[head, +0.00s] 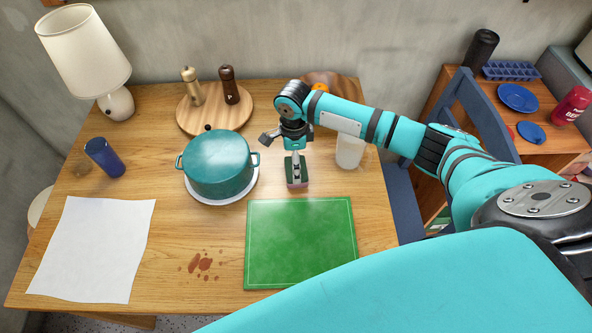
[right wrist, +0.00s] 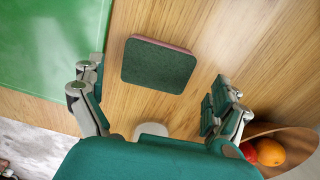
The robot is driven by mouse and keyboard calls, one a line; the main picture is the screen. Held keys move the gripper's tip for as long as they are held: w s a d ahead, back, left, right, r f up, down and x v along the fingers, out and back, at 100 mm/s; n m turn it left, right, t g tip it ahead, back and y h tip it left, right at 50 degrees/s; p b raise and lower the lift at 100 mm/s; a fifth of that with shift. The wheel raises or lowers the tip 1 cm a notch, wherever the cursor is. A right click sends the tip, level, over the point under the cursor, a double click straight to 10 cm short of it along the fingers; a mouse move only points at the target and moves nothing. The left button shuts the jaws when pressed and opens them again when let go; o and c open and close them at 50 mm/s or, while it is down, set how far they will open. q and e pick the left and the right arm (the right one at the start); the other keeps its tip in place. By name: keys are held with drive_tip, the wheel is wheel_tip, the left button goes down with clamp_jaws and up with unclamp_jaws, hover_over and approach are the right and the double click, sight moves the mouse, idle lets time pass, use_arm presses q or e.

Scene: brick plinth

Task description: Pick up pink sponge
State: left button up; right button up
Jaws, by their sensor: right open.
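The pink sponge (right wrist: 158,66) lies flat on the wooden table, its dark green scouring side up and a thin pink edge showing in the right wrist view. In the head view the sponge (head: 298,184) is partly hidden below my right gripper (head: 295,160). My right gripper (right wrist: 155,98) is open above the table, with its two fingers spread wide. The sponge is ahead of the gap between them, not gripped. I cannot tell the exact height between fingers and sponge. My left gripper is not in view.
A green cutting board (head: 300,240) lies in front of the sponge. A teal pot (head: 217,165) stands to its left, a pale mug (head: 350,150) to its right. A wooden bowl (right wrist: 296,135) with fruit is close to the right finger. A blue chair (head: 470,110) stands right of the table.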

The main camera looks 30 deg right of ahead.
drive_tip(key=f, duration=0.4)
drive_tip(key=shift+s+d+f, duration=0.2)
drive_tip(key=shift+d+f, duration=0.05)
drive_tip(key=shift+f, duration=0.1)
drive_tip(key=c, duration=0.5)
